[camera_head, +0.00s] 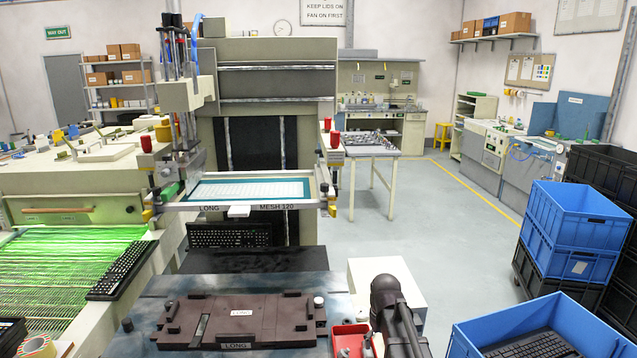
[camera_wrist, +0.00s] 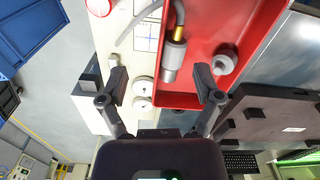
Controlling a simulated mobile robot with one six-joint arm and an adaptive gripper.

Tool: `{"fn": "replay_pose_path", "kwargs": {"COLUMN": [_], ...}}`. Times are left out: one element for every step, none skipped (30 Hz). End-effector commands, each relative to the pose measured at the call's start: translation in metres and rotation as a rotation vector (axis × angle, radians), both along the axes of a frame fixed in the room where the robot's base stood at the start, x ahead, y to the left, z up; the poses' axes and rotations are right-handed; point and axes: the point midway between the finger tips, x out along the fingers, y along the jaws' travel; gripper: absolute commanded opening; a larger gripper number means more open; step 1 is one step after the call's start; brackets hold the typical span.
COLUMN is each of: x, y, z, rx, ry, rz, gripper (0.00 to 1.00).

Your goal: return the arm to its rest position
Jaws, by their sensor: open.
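My gripper (camera_wrist: 161,82) shows in the wrist view with its two fingers spread wide and nothing between them. Beyond the fingers is a red tray (camera_wrist: 255,30) holding a hose with a brass and grey metal end (camera_wrist: 174,52). I cannot tell how far the fingers are from the tray. In the head view my dark arm (camera_head: 395,310) stands at the lower middle, right of the red tray (camera_head: 350,338); the fingers cannot be made out there.
A brown fixture (camera_head: 240,318) marked LONG lies on the front bench. The screen frame (camera_head: 250,204) is above a black keyboard (camera_head: 228,235). Another keyboard (camera_head: 122,270) is on the green-lit conveyor. Blue crates (camera_head: 575,220) stand at right. Open floor (camera_head: 440,235) lies behind.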

Motion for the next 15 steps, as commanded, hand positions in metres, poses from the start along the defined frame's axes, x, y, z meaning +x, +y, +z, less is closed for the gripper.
{"fn": "replay_pose_path", "kwargs": {"x": [-0.035, -0.048, -0.063, -0.074, -0.084, -0.096, -0.104, -0.111, -0.119, -0.124, -0.128, -0.132, -0.134, -0.135, -0.136], "y": [-0.001, -0.001, -0.001, -0.001, -0.001, -0.001, -0.002, -0.002, -0.002, -0.002, -0.003, -0.003, -0.003, -0.003, -0.003], "z": [0.0, 0.0, 0.0, 0.0, 0.0, 0.0, 0.0, 0.0, 0.0, 0.0, 0.0, 0.0, 0.0, 0.0, 0.0], "rx": [0.0, 0.0, 0.0, 0.0, 0.0, 0.0, -0.001, -0.001, -0.001, -0.001, -0.001, -0.001, -0.001, -0.001, -0.001], "ry": [0.0, 0.0, 0.0, 0.0, 0.0, 0.0, 0.0, 0.0, 0.0, 0.0, 0.0, 0.0, 0.0, 0.0, 0.0], "rz": [-0.038, -0.06, -0.089, -0.111, -0.13, -0.154, -0.171, -0.185, -0.203, -0.214, -0.224, -0.234, -0.239, -0.243, -0.247], "gripper": [0.83, 0.83, 0.83, 0.83, 0.83, 0.83, 0.83, 0.83, 0.83, 0.83, 0.83, 0.83, 0.83, 0.83, 0.83]}}
